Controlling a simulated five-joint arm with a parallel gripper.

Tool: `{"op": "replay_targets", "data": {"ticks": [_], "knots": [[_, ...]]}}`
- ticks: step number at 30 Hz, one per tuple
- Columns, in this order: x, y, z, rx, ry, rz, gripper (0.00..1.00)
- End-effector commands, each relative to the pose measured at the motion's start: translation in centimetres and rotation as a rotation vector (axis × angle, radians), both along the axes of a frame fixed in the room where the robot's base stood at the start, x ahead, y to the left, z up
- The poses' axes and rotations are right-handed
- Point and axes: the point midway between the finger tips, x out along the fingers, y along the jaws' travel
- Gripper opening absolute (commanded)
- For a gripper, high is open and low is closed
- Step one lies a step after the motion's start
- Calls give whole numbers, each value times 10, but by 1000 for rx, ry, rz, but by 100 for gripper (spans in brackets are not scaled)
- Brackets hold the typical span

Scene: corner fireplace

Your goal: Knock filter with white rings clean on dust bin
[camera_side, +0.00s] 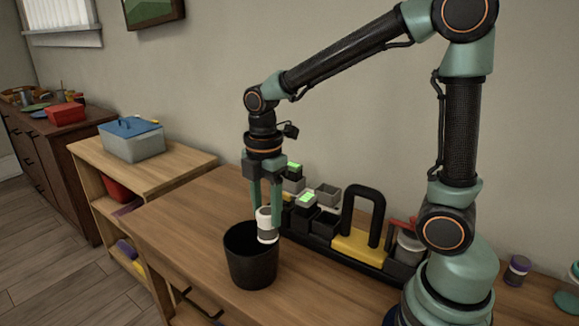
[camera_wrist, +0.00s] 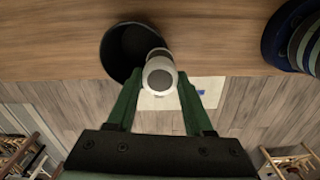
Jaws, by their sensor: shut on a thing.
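The filter with white rings (camera_side: 267,225) is a short upright cylinder with white bands at top and bottom and a greyish middle. My gripper (camera_side: 266,212) points down and is shut on it. The black dust bin (camera_side: 250,268) stands on the wooden table, open at the top. In the side view the filter is at the right part of the bin's rim; I cannot tell whether it touches. In the wrist view the filter (camera_wrist: 159,73) sits between my fingers and overlaps the right edge of the dark bin (camera_wrist: 118,50).
A black rack (camera_side: 325,228) with several small boxes, some green-topped, and a black-handled yellow piece (camera_side: 357,240) stands behind and right of the bin. A small purple-lidded jar (camera_side: 516,270) is at the right. The table left of the bin (camera_side: 180,222) is clear.

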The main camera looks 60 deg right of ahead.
Motion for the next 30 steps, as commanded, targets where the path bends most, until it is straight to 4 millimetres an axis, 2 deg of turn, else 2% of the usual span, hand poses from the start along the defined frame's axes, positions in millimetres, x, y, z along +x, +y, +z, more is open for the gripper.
{"op": "replay_targets", "data": {"ticks": [14, 19, 30], "knots": [[0, 0, -1, 0, 1, 0, 0], [-1, 0, -24, 0, 6, 0, 0], [1, 0, -2, 0, -2, 0, 0]]}}
